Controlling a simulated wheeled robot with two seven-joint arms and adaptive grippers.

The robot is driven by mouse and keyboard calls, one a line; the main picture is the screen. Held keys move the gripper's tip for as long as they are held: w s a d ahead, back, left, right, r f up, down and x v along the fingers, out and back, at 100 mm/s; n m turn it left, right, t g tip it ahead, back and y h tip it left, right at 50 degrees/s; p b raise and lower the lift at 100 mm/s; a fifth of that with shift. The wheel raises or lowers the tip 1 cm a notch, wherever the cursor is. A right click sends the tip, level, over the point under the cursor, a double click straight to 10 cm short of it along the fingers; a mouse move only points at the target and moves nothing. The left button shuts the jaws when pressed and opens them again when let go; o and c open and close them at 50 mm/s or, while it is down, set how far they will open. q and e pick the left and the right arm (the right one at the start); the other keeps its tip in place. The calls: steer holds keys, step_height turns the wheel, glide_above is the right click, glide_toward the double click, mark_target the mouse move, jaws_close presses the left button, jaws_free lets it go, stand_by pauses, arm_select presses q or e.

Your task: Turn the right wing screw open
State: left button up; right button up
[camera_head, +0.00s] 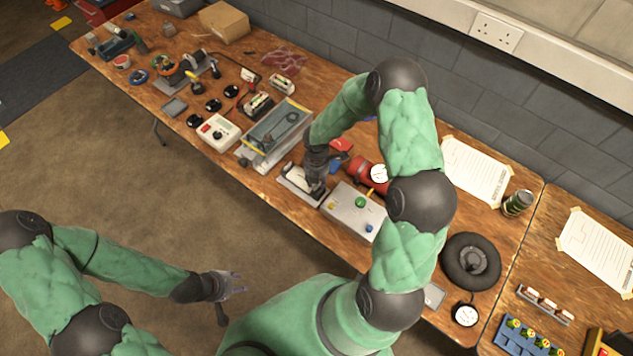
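My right gripper (316,182) points down over a small metal-and-black device (293,186) near the front edge of the workbench. Its fingers overlap the right part of this device, and I cannot tell whether they touch it or whether they are open or shut. I cannot make out the right wing screw; it is too small or hidden by my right gripper. My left gripper (230,287) is open and empty over the floor, in front of the bench and apart from everything on it.
A grey button box (345,207) stands just right of my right gripper, with a red cylinder (362,172) behind it. A long metal tray unit (254,158) stands to its left. A black wheel (456,258) lies further right. Several tools crowd the bench's left.

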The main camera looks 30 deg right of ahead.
step_height(320, 180, up, 10)
stand_by(0.4)
stand_by(0.3)
steer(key=s+a+f+m+y+b, duration=0.2)
steer(key=s+a+f+m+b, duration=0.1)
steer(key=s+a+f+m, duration=0.5)
steer(key=s+a+f+m+y+b, duration=0.2)
steer(key=s+a+f+m+b, duration=0.2)
steer(key=s+a+f+m, duration=0.5)
step_height(320, 180, down, 6)
steer(key=a+m, duration=0.1)
steer(key=m, duration=0.7)
steer(key=shift+s+r+b, duration=0.2)
steer(key=shift+r+b, duration=0.05)
steer(key=shift+b, duration=0.05)
